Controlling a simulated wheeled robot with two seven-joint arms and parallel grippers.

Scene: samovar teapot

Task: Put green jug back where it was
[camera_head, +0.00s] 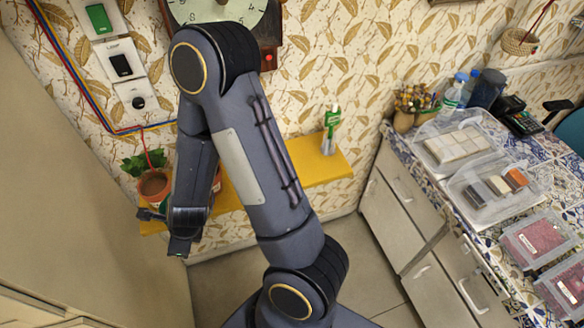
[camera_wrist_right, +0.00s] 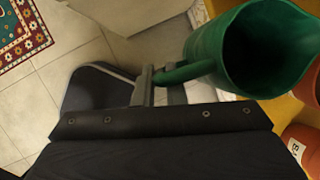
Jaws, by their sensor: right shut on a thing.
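The green jug (camera_wrist_right: 262,48) fills the upper right of the wrist view, with its wide dark mouth facing the camera. My right gripper (camera_wrist_right: 152,86) is shut on the jug's handle (camera_wrist_right: 186,73). In the head view my right arm reaches to the left end of the yellow shelf (camera_head: 312,165), and its wrist hides most of the jug and the fingertips. In the wrist view the shelf (camera_wrist_right: 284,108) shows beside and below the jug. I cannot tell whether the jug touches it. My left gripper is not in view.
A potted plant (camera_head: 154,184) stands on the shelf left of my wrist. Two terracotta pots (camera_wrist_right: 304,140) are close to the jug in the wrist view. A green-and-white bottle (camera_head: 331,128) stands farther right on the shelf. Between it and my arm the shelf looks clear.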

